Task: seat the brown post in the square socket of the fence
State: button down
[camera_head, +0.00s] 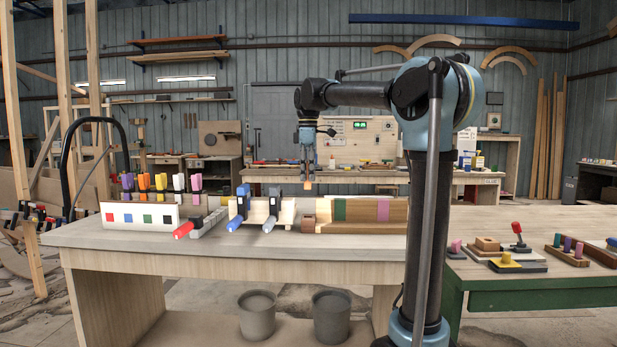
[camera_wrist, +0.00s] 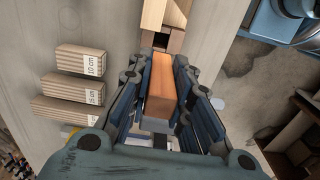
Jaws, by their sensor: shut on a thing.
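My gripper (camera_head: 308,172) hangs above the long pale bench in the head view. It is shut on the brown post (camera_wrist: 166,85), which lies between the two jaws in the wrist view. In the head view the lower end of the post (camera_head: 308,184) shows as a small orange-brown tip below the fingers. A wooden fixture, seemingly the fence (camera_wrist: 176,14), shows at the top of the wrist view. A dark square opening (camera_wrist: 160,41), apparently the socket, lies just beyond the post. The post is apart from the bench in the head view; its far end is hidden.
Wooden blocks (camera_wrist: 80,60) with length labels lie left of the gripper in the wrist view. Blue and grey clamps (camera_head: 240,208) stand left on the bench. A green side table (camera_head: 500,285) holds small parts.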

jog(key=m, duration=0.4)
jog(key=shift+f, duration=0.15)
jog(key=m, duration=0.4)
jog(key=shift+f, duration=0.2)
jog(key=m, duration=0.4)
jog(key=shift+f, duration=0.15)
jog(key=m, duration=0.5)
jog(key=shift+f+m, duration=0.2)
jog(key=shift+m, duration=0.2)
jog(key=m, duration=0.5)
jog(key=shift+f, duration=0.2)
jog(key=m, duration=0.4)
jog(key=shift+f+m, duration=0.2)
jog(key=shift+m, duration=0.1)
jog(key=m, duration=0.4)
jog(key=shift+f, duration=0.15)
jog(key=m, duration=0.4)
jog(key=shift+f, duration=0.15)
